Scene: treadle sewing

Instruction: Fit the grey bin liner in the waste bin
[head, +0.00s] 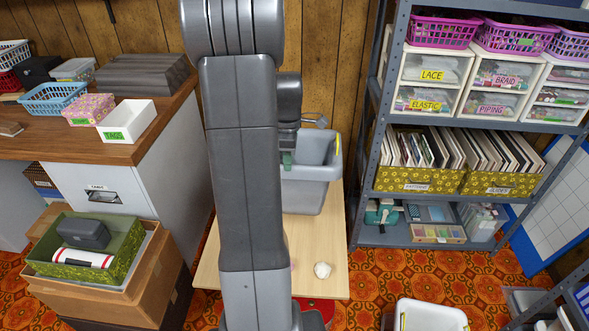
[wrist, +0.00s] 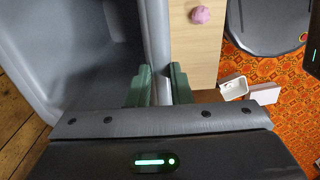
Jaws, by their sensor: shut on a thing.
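A grey open tub (head: 304,196), which looks like the bin liner, stands or hangs over a pale wooden top behind my arm. A yellow strip shows on its right rim. My gripper (head: 288,158) is at its near rim. In the wrist view my gripper (wrist: 159,85) has its green fingers on either side of the liner's wall (wrist: 157,40), shut on it. The liner's hollow inside fills the upper left there. I cannot tell whether its base touches the wood. A white open container (head: 430,316) at the bottom edge may be the waste bin; I cannot tell.
A metal shelf rack (head: 360,190) stands right, a wooden counter (head: 165,105) left. Stacked boxes (head: 150,285) stand lower left. Patterned floor shows lower right.

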